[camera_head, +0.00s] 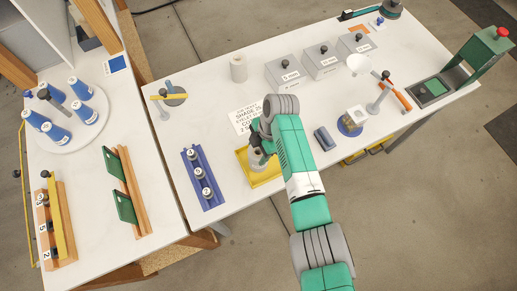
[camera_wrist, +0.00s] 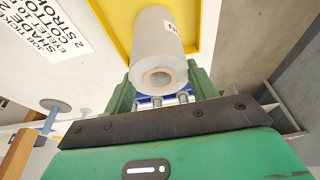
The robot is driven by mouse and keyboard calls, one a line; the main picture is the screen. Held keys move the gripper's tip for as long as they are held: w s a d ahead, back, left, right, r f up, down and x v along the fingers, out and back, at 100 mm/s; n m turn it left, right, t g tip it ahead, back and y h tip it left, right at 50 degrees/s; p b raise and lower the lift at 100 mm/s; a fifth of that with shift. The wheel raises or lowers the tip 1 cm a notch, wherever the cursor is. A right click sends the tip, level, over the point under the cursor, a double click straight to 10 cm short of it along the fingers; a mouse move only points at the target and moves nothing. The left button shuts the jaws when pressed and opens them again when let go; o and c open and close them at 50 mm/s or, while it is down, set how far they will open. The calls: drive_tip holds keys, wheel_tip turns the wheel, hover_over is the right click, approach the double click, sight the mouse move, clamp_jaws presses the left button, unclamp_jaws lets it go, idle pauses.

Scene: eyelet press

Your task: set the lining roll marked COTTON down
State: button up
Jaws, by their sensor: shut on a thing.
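A pale grey lining roll (camera_wrist: 158,45) with a hollow core is between the fingers of my gripper (camera_wrist: 162,82), which is shut on it. Its label is turned to the side and only partly visible, so I cannot read its name. In the head view the held roll (camera_head: 257,160) is upright, partly hidden by my gripper (camera_head: 260,150). It is over the yellow tray (camera_head: 243,155); I cannot tell whether it touches the tray floor. The yellow tray also shows behind the roll in the wrist view (camera_wrist: 112,22). Another pale roll (camera_head: 238,68) stands at the back of the table.
A printed job card (camera_head: 243,120) lies behind the tray. A blue rack (camera_head: 211,197) with numbered pieces is left of it, and a dark blue block (camera_head: 324,138) is right. Grey lidded boxes (camera_head: 285,74) stand at the back. Bare table lies left of the card.

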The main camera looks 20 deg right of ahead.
drive_tip(key=shift+f, duration=0.3)
drive_tip(key=o, duration=1)
drive_tip(key=shift+r, duration=0.3)
drive_tip(key=v, duration=1.1)
drive_tip(key=shift+d+r, duration=0.15)
drive_tip(key=shift+r, duration=0.15)
